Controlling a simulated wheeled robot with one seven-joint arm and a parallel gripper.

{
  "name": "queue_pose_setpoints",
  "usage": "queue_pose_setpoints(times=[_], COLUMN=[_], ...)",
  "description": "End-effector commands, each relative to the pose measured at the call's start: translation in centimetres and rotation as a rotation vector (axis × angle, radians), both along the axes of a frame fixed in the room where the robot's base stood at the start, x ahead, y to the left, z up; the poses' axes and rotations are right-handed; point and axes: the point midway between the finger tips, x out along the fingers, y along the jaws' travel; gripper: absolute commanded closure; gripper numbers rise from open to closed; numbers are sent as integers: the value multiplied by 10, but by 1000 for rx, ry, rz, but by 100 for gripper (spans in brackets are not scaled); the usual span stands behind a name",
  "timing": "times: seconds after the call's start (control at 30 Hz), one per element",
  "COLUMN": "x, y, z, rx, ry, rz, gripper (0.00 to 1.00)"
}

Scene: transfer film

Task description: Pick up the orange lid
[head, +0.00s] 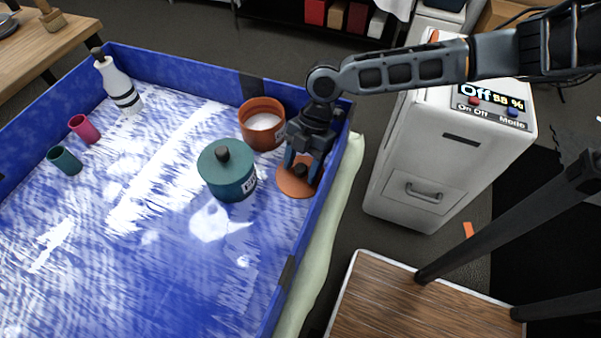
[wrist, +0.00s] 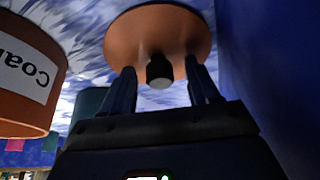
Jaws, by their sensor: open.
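The orange lid (head: 297,184) is a round disc with a dark knob, lying on the blue tray floor close to the tray's right wall. In the wrist view the lid (wrist: 185,25) shows its black knob (wrist: 159,71) between my two fingers. My gripper (head: 302,167) is above the lid, pointing down, with its jaws open on either side of the knob. In the wrist view my gripper (wrist: 163,83) shows gaps between the fingers and the knob. Whether the fingertips touch the lid cannot be told.
An open orange canister (head: 262,128) with white contents stands left of my gripper. A lidded teal canister (head: 228,172) stands nearer. The blue tray wall (head: 327,180) is close on the right. Pink and teal cups and a white bottle (head: 118,85) are far left.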

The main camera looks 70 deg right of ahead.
Motion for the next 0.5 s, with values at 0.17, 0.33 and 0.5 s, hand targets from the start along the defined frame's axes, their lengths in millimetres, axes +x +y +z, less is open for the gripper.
queue_pose_setpoints(times=[0.17,0.33,0.5], x=[0,0,0], y=[0,0,0], z=[0,0,0], rx=[0,0,0], ry=[0,0,0], rz=[0,0,0], gripper=[43,59,75])
